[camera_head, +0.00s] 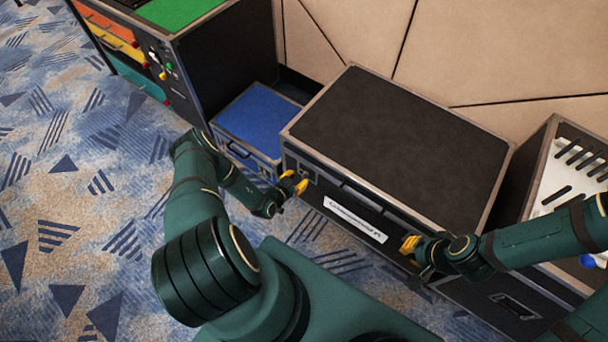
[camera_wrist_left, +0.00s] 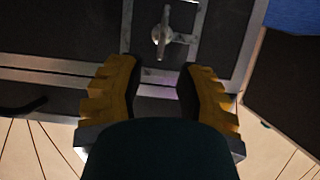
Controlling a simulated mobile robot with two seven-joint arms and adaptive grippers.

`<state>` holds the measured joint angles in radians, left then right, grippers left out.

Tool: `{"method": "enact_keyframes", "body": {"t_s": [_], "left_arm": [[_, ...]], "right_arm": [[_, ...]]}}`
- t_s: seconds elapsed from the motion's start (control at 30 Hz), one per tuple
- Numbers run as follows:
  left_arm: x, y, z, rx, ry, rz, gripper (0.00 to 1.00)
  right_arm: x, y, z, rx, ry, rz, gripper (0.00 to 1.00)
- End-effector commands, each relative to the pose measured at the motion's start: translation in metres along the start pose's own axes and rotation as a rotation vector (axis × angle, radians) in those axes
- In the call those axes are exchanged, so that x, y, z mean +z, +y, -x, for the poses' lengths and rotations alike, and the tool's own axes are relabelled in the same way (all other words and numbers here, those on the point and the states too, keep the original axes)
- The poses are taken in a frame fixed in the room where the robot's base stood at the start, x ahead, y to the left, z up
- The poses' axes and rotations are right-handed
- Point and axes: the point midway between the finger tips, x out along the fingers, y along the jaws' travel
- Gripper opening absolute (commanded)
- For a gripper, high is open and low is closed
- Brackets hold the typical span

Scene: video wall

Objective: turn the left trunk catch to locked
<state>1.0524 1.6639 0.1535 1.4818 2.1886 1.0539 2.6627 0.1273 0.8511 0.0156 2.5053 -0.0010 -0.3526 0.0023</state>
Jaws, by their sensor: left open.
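The black trunk (camera_head: 400,145) has metal edges and a white label on its front. The left trunk catch (camera_wrist_left: 161,35) is a small metal turn-piece on a plate, seen in the left wrist view just beyond the fingertips and roughly centred between them. In the head view my left gripper (camera_head: 293,183) is at the trunk's front left, partly covering the catch area. My left gripper (camera_wrist_left: 158,75) is open with nothing between its yellow fingers. My right gripper (camera_head: 411,244) is near the trunk's front right; its finger opening cannot be made out.
A blue-topped case (camera_head: 258,118) stands close to the trunk's left side. A cabinet with coloured drawers (camera_head: 130,50) is at the upper left. An open-topped case with a white slotted insert (camera_head: 575,165) is at the right. Patterned carpet (camera_head: 80,200) at the left is clear.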

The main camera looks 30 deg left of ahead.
Motion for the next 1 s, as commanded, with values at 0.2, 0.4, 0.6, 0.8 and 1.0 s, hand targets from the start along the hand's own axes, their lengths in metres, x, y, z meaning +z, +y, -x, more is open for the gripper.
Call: {"method": "enact_keyframes", "body": {"t_s": [0.2,0.4,0.6,0.8,1.0], "left_arm": [[0.001,0.001,-0.033,0.003,0.0,-0.003,0.36],[0.001,0.0,-0.044,0.001,-0.001,-0.001,0.36],[0.0,0.0,-0.045,0.001,-0.001,0.0,0.36],[0.0,0.0,-0.045,0.001,-0.001,-0.001,0.0],[0.0,0.0,-0.045,0.001,-0.001,-0.001,0.0]], "right_arm": [[-0.001,0.003,-0.008,0.0,0.004,0.0,0.0],[-0.001,0.004,-0.01,0.0,0.006,0.001,0.0],[-0.002,0.004,-0.01,0.0,0.006,0.001,0.0],[-0.002,0.004,-0.01,0.0,0.006,0.001,0.0],[-0.001,0.004,-0.01,0.0,0.006,0.001,0.0]]}}
